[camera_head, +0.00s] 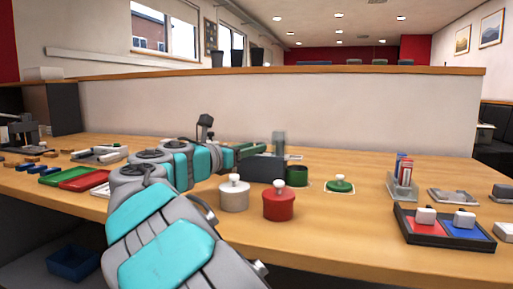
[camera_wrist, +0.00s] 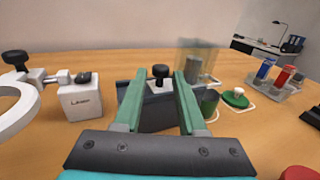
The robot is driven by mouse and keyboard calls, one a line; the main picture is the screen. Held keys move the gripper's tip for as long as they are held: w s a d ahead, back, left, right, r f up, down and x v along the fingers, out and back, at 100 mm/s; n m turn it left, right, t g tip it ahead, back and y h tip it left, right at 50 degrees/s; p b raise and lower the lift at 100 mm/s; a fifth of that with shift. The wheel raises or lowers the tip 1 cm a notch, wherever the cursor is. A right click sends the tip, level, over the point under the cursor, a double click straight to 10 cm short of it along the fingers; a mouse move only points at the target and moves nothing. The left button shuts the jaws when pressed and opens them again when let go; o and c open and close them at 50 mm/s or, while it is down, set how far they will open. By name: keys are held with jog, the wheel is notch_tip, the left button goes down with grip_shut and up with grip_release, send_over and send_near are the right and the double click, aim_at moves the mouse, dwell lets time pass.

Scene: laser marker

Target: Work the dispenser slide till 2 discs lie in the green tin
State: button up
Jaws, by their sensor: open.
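The dispenser is a dark grey block (camera_head: 262,168) with a clear upright tube (camera_head: 279,143), which also shows in the wrist view (camera_wrist: 195,60). Its slide has a black knob (camera_wrist: 161,74). My gripper (camera_wrist: 159,80) is open, with its green fingers on either side of the knob in the picture; I see no contact, and the depth between them is unclear. In the head view my gripper (camera_head: 244,148) is at the dispenser's left end. The open green tin (camera_head: 297,175) stands just right of the dispenser, also in the wrist view (camera_wrist: 209,103). Its inside is hidden.
The green lid (camera_head: 339,186) lies on a white pad to the right. A white lidded tin (camera_head: 234,195) and a red lidded tin (camera_head: 278,203) stand in front. A white laser box (camera_wrist: 80,98) is left of the dispenser. A low wall (camera_head: 330,110) closes the back.

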jog(key=shift+x, duration=1.05)
grip_shut()
dwell(0.7)
